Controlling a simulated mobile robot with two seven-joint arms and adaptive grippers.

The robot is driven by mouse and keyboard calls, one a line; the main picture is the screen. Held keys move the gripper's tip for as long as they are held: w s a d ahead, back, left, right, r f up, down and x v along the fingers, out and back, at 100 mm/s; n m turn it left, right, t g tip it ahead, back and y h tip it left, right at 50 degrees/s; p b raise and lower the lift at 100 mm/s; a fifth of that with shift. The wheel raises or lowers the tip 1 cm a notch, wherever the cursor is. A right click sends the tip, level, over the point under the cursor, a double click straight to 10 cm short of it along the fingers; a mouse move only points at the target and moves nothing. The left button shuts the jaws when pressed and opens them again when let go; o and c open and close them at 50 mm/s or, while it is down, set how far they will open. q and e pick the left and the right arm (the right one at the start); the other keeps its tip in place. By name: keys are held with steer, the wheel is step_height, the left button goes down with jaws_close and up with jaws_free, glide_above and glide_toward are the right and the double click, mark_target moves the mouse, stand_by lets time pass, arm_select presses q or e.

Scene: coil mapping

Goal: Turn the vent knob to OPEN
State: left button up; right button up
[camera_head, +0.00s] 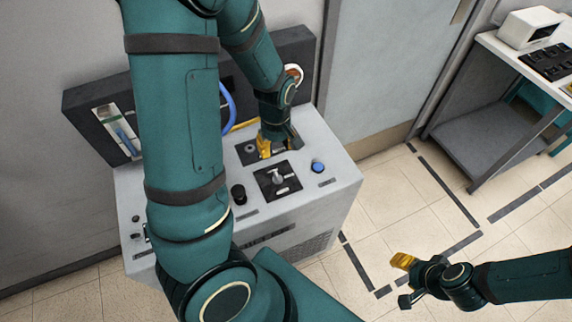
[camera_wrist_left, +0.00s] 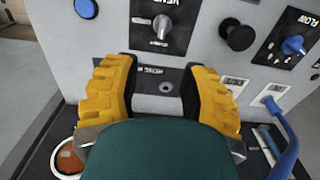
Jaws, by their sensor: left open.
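The vent knob (camera_head: 278,177) is a grey knob on a black square plate on top of the light grey machine (camera_head: 335,182). In the left wrist view the vent knob (camera_wrist_left: 161,26) shows at the top, beside upside-down "VENT" lettering; its position labels are too small to read surely. My left gripper (camera_head: 279,146) is over the machine's top, just behind the vent plate. In the left wrist view its yellow fingers (camera_wrist_left: 160,95) are apart with nothing between them, and the knob lies beyond them, untouched. My right gripper (camera_head: 404,281) is open and empty over the floor.
A blue button (camera_head: 318,166) and a black knob (camera_head: 238,193) flank the vent plate. A blue flow knob (camera_wrist_left: 292,45) and blue hose (camera_wrist_left: 284,128) show in the left wrist view. A dark upright panel (camera_head: 293,55) stands behind. A side table (camera_head: 480,115) is at right.

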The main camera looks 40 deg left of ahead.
mark_target(277, 176)
arm_select(q)
steer(key=f+b, duration=0.1)
steer(key=f, duration=0.8)
steer(key=f+b, duration=0.1)
steer(key=f, duration=0.3)
steer(key=shift+s+f+b, duration=0.25)
steer(key=shift+b, duration=0.05)
steer(key=shift+c, duration=0.4)
jaws_close()
